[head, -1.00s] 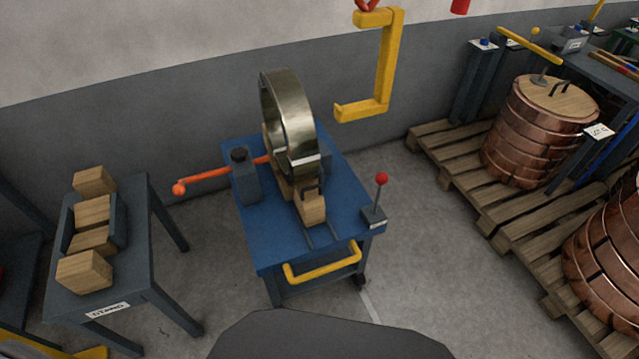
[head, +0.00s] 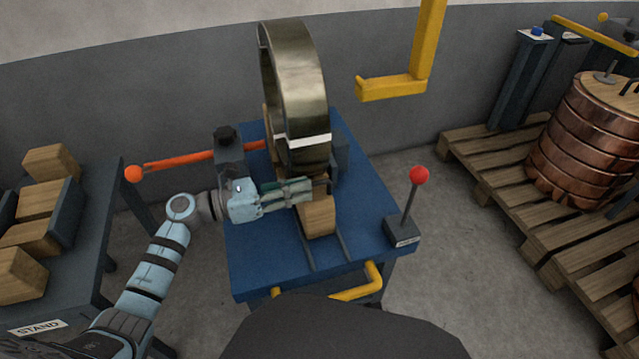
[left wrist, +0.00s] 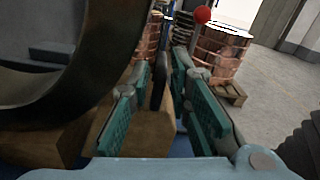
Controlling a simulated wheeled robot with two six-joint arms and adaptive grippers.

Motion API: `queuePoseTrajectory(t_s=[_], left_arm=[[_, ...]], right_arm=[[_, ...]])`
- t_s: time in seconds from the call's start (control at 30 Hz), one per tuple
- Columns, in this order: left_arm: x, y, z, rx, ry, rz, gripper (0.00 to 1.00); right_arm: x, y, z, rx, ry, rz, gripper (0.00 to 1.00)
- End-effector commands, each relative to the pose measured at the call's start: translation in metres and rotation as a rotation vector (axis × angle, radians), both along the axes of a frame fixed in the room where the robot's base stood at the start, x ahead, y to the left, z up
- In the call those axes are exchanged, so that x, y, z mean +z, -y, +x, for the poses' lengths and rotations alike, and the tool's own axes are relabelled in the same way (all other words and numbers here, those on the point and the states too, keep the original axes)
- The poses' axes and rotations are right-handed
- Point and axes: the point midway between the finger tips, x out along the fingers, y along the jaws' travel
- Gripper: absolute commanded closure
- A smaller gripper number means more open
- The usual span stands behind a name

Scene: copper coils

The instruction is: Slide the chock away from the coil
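The coil (head: 298,85), a large upright brass-coloured ring with a white strap, stands on the blue cart. The chock (head: 318,217), a wooden block with a dark handle, lies at the coil's near end, between two rails on the cart top. My left gripper (head: 318,188) reaches in from the left, over the chock at its handle. In the left wrist view the dark handle (left wrist: 158,82) stands between the two teal-padded fingers, which are open with gaps beside it. The chock's wood (left wrist: 152,128) shows below, and the coil (left wrist: 85,95) fills the left. My right gripper is out of view.
An orange lever (head: 185,162) sticks out left of the cart (head: 362,225). A red-knobbed lever box (head: 403,230) sits at its right corner. A yellow hook (head: 395,85) hangs at the right. A stand with wooden blocks (head: 45,200) is left; a pallet (head: 485,160) with copper coils is right.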

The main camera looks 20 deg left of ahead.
Motion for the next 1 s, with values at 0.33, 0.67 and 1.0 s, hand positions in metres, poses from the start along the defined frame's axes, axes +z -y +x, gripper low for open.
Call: queuePoseTrajectory(t_s=[0.33,0.67,1.0], left_arm=[[-0.002,0.04,0.026,0.003,-0.004,-0.002,0.82],[-0.001,0.042,0.027,0.004,-0.004,-0.001,0.88],[-0.002,0.041,0.027,0.004,-0.004,-0.001,1.0]], right_arm=[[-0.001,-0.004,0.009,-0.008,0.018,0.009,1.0],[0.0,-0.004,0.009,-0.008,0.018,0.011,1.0],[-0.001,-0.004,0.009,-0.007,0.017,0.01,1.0]])
